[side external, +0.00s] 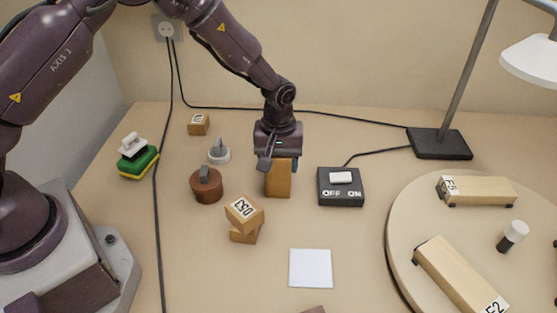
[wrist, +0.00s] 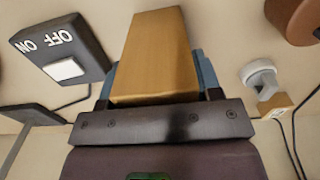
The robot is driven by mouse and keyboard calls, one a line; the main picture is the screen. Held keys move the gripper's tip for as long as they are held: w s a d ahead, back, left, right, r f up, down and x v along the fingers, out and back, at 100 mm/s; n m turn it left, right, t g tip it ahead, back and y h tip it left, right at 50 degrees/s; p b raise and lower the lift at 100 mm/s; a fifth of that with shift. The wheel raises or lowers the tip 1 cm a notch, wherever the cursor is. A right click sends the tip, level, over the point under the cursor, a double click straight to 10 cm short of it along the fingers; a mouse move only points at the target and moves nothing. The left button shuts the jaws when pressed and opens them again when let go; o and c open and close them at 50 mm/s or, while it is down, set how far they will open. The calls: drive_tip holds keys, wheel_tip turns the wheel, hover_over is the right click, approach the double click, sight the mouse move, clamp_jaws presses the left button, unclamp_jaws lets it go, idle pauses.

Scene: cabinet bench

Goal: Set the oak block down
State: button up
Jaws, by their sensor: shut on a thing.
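The oak block (side external: 278,182) is an upright, orange-brown wooden block in the middle of the bench in the side external view. It also fills the centre of the wrist view (wrist: 155,55). My gripper (side external: 279,163) comes down from above and is shut on the block's upper part, with blue pads on its sides in the wrist view. The block's lower end is close to the bench top; I cannot tell whether it touches.
An ON/OFF switch box (side external: 341,187) stands just right of the block. A brown round pot (side external: 206,187) and a grey-knobbed piece (side external: 219,154) are left. Stacked blocks (side external: 244,216) and a white square (side external: 310,268) lie in front. A round turntable (side external: 403,235) is at right.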

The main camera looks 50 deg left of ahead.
drive_tip(key=o, duration=1.1)
drive_tip(key=shift+f, duration=0.1)
wheel_tip(320, 180, up, 12)
drive_tip(key=shift+r, duration=0.25)
drive_tip(key=s+a+r+m+t, duration=0.2)
drive_tip(key=s+r, duration=0.4)
drive_tip(key=r, duration=0.4)
drive_tip(key=s+a+r+m+t, duration=0.1)
drive_tip(key=s+r+m, duration=0.1)
drive_tip(key=s, duration=0.4)
drive_tip(key=s+a+r+m+t, duration=0.1)
drive_tip(key=s+r+m, duration=0.1)
drive_tip(key=s, duration=0.5)
drive_tip(key=s+a+r+m+t, duration=0.1)
drive_tip(key=s+a+r+m, duration=0.1)
drive_tip(key=s, duration=0.4)
drive_tip(key=shift+s+r+m+t, duration=0.15)
drive_tip(key=shift+m+t, duration=0.15)
drive_tip(key=shift+m, duration=0.2)
